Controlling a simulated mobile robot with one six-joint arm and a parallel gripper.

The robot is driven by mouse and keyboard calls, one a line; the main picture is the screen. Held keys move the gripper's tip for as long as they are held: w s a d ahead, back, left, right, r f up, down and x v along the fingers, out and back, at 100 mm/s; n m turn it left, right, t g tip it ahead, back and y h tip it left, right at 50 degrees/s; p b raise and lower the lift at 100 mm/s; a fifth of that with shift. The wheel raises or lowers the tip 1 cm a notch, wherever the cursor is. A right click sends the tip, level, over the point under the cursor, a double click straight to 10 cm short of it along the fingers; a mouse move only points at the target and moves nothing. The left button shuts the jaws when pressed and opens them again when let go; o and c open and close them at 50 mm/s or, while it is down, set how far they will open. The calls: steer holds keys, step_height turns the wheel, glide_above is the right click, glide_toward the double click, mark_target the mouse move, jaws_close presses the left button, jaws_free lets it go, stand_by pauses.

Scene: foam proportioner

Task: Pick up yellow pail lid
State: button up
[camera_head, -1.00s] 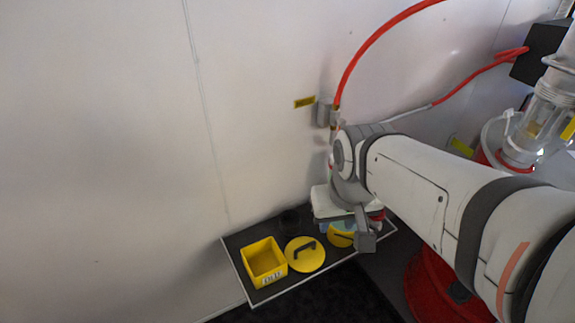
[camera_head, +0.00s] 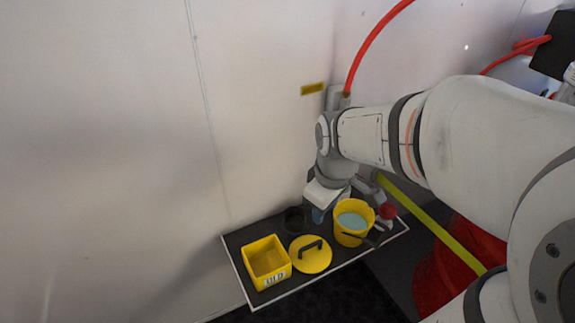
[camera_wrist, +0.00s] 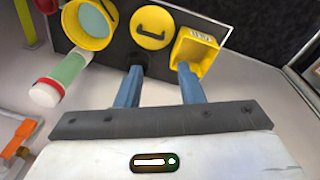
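The yellow pail lid (camera_head: 310,254) is a round disc with a dark arched handle. It lies flat on the dark tray between a yellow square bin and a yellow pail. In the wrist view the lid (camera_wrist: 152,28) is at the top centre, beyond the fingers. The yellow pail (camera_head: 352,222) stands upright and open, with pale blue contents. My gripper (camera_wrist: 156,72) is open, its two blue fingers apart with nothing between them. In the head view my gripper (camera_head: 318,214) is above the back of the tray, behind the lid and apart from it.
The yellow square bin (camera_head: 266,262) with a label stands left of the lid. A dark round cup (camera_head: 294,219) sits behind the lid. The wall (camera_head: 110,140) is close behind the tray (camera_head: 236,262).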

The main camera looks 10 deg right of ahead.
mark_target(311, 245)
steer(key=w+f+n+b, duration=0.2)
steer(key=w+f+n, duration=0.1)
steer(key=f, duration=0.3)
steer(key=w+f+n+g+b, duration=0.1)
steer(key=w+f+n+b, duration=0.1)
steer(key=f+n, duration=0.4)
steer(key=w+f+n+b, duration=0.3)
steer(key=f+n+b, duration=0.1)
steer(key=f, duration=0.4)
steer(key=shift+w+a+f+g, duration=0.1)
steer(key=shift+w+g, duration=0.2)
steer(key=shift+w, duration=0.05)
steer(key=shift+n, duration=0.3)
steer(key=f+b, duration=0.1)
steer(key=f, duration=0.4)
steer(key=f+b, duration=0.1)
steer(key=f, duration=0.2)
steer(key=shift+s+d+b, duration=0.25)
steer(key=shift+s+b, duration=0.05)
steer(key=shift+b, duration=0.05)
steer(key=shift+r, duration=0.1)
jaws_close()
